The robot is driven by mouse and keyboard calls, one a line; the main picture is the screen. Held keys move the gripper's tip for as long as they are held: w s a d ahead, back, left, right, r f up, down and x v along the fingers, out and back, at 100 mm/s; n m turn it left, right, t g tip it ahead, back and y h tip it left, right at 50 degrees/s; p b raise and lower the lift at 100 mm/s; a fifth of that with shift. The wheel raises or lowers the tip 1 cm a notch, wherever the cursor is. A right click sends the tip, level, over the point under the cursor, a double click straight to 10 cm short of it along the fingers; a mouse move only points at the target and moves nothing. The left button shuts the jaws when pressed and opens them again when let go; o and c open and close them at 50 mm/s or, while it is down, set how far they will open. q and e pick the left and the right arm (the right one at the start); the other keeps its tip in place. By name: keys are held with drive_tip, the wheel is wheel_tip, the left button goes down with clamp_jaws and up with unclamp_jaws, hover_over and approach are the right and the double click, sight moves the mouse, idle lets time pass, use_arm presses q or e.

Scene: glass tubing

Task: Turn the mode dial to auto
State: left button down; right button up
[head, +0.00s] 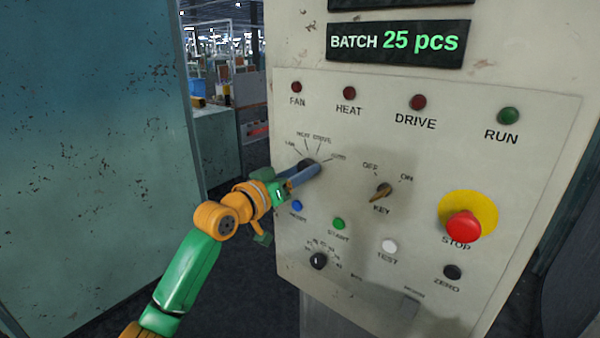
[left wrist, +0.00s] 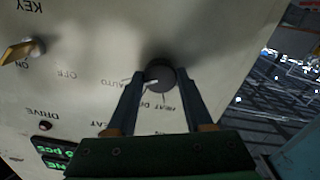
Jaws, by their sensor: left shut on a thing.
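The mode dial (head: 307,163) is a dark round knob at the upper left of the control panel (head: 540,130), with printed marks FAN, HEAT, DRIVE and a blurred one at the right around it. In the left wrist view the dial (left wrist: 160,77) sits between the fingertips, and AUTO shows upside down beside it. My left gripper (head: 309,172) is shut on the dial, its blue-grey fingers on either side; its fingers also show in the left wrist view (left wrist: 158,84). I cannot tell exactly where the dial's pointer stands. My right gripper is not in view.
A brass key switch (head: 382,190) is to the right of the dial. Below are blue (head: 297,206), green (head: 338,223) and white (head: 389,246) buttons and a smaller black dial (head: 318,261). A red STOP button (head: 464,226) stands out at the right. A teal cabinet (head: 95,100) is at the left.

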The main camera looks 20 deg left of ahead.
use_arm(q)
drive_tip(key=shift+r, duration=0.1)
drive_tip(key=shift+c, duration=1.5)
unclamp_jaws()
drive_tip(key=b+v, duration=0.3)
drive_tip(key=v, duration=0.4)
